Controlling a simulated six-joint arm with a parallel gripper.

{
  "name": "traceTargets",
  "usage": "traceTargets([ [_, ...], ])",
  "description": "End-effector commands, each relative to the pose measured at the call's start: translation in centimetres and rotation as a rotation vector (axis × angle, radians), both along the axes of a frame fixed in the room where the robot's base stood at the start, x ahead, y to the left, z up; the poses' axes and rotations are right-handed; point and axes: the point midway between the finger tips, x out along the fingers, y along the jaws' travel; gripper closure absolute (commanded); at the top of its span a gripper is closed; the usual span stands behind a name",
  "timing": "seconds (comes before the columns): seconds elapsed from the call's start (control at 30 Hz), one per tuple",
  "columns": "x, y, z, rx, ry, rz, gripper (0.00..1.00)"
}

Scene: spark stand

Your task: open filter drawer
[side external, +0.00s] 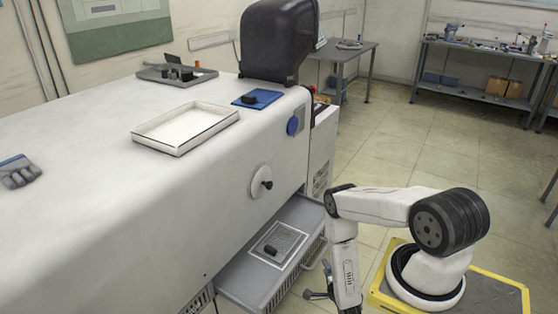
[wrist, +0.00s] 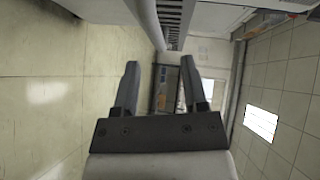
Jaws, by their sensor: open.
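The grey filter drawer (side external: 240,272) stands pulled out from the lower side of the white machine in the side view. A framed filter panel (side external: 290,240) with a small black handle (side external: 270,250) lies in it. A bar handle (side external: 318,252) is on the drawer's front. My gripper (side external: 318,295) is low beside the drawer, below the bar handle in the picture; contact cannot be told. In the wrist view my gripper (wrist: 160,66) is open, its two fingers apart with nothing visible between them.
The white machine (side external: 90,200) fills the left side, with a round knob (side external: 261,182) above the drawer. A white tray (side external: 185,128) and a blue pad (side external: 257,98) lie on top. Tiled floor (side external: 395,135) is clear behind my arm.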

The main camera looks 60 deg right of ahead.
Motion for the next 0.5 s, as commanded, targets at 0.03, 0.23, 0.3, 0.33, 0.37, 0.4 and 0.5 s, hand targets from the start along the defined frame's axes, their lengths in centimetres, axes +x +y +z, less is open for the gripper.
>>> traceTargets([
  [0.03,-0.14,0.29,-0.19,-0.005,-0.001,-0.007,0.45],
  [0.23,-0.41,0.42,-0.32,-0.018,-0.006,-0.029,0.45],
  [0.3,-0.42,0.4,-0.32,-0.018,-0.006,-0.031,0.45],
  [0.33,-0.42,0.39,-0.32,-0.018,-0.006,-0.031,0.45],
  [0.37,-0.4,0.37,-0.32,-0.018,-0.006,-0.031,0.45],
  [0.4,-0.36,0.33,-0.33,-0.018,-0.006,-0.031,0.45],
  [0.5,-0.14,0.09,-0.38,-0.017,-0.006,-0.031,0.45],
])
